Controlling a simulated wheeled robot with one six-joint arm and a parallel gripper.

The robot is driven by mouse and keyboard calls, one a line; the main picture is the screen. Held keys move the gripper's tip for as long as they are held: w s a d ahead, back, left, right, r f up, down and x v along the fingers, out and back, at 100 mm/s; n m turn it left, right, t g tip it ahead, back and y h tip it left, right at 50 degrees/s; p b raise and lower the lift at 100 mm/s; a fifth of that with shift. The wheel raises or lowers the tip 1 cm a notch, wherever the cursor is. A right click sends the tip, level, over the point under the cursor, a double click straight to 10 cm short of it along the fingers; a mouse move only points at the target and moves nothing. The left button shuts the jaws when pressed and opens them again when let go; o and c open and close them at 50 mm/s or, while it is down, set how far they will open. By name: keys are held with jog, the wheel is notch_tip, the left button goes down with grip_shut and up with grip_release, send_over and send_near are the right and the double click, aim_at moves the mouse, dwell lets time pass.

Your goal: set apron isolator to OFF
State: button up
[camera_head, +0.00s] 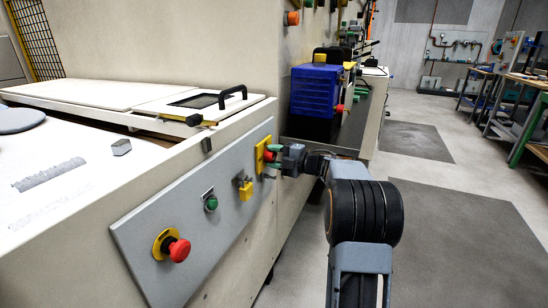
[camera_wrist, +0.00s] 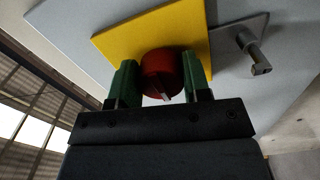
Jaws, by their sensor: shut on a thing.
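A red rotary knob on a yellow plate (camera_wrist: 115,45), which looks like the isolator, is on the grey panel's far end. The knob (camera_wrist: 160,68) sits between my gripper's green fingers (camera_wrist: 160,82) in the wrist view, and my gripper is shut on it. A pale mark shows on the knob's lower edge; I cannot read any label or position. In the head view my gripper (camera_head: 273,157) reaches the yellow plate (camera_head: 260,155) from the right and partly hides the knob.
The grey panel (camera_head: 140,225) also carries a red emergency button (camera_head: 175,249), a green button (camera_head: 211,203) and a yellow padlock-like piece (camera_head: 245,190). A metal peg (camera_wrist: 254,56) stands beside the yellow plate.

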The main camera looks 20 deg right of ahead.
jog(key=o, duration=0.9)
jog(key=p+v, duration=0.3)
jog(key=v, duration=1)
jog(key=shift+s+d, duration=0.25)
jog(key=shift+s, duration=0.1)
